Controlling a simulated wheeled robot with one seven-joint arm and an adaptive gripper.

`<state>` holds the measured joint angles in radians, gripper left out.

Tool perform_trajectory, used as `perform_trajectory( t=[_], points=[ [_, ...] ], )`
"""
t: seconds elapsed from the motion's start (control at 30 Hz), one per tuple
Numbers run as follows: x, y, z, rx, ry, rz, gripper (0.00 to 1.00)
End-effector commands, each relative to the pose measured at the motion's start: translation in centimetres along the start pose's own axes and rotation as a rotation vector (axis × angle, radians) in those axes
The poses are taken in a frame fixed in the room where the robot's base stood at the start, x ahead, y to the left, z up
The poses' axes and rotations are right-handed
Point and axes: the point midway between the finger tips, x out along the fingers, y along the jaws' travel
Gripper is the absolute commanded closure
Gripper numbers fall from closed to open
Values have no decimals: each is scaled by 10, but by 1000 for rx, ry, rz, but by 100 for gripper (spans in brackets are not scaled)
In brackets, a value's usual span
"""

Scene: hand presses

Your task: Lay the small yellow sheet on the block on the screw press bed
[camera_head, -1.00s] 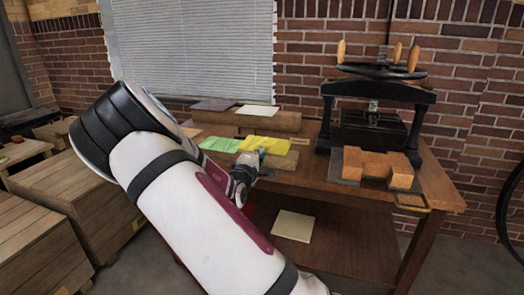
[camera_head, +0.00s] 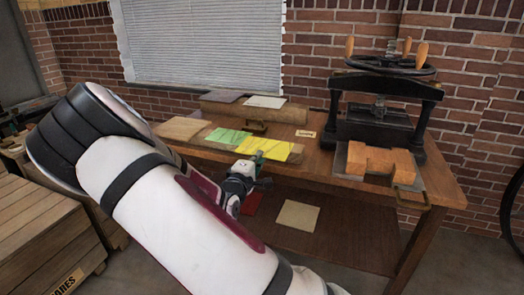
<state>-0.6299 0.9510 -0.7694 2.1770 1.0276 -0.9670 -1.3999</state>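The small yellow sheet (camera_head: 272,149) lies on the front plank of the table, at its right end, beside a green sheet (camera_head: 227,136). My gripper (camera_head: 257,160) is at the yellow sheet's front edge, seen small and partly hidden behind my own wrist. Whether its fingers are apart or closed on the edge cannot be made out. The screw press (camera_head: 385,118) stands at the right of the table with its handwheel on top. A notched orange-brown wooden block (camera_head: 377,160) sits on the grey bed plate (camera_head: 340,161) at the press's front.
A rear plank carries a grey sheet (camera_head: 226,97) and a white sheet (camera_head: 264,102). A small label (camera_head: 305,134) is on the table between planks and press. A cream sheet (camera_head: 298,215) and a red sheet (camera_head: 251,203) lie on the lower shelf. Crates (camera_head: 40,235) stand at left.

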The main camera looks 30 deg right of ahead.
Motion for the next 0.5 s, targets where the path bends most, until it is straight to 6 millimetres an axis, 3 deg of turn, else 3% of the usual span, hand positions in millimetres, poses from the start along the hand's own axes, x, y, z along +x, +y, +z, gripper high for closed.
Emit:
perform_trajectory(
  t=[0.5],
  points=[
    [-57, 1, 0, -2, 3, 0, 100]
  ],
)
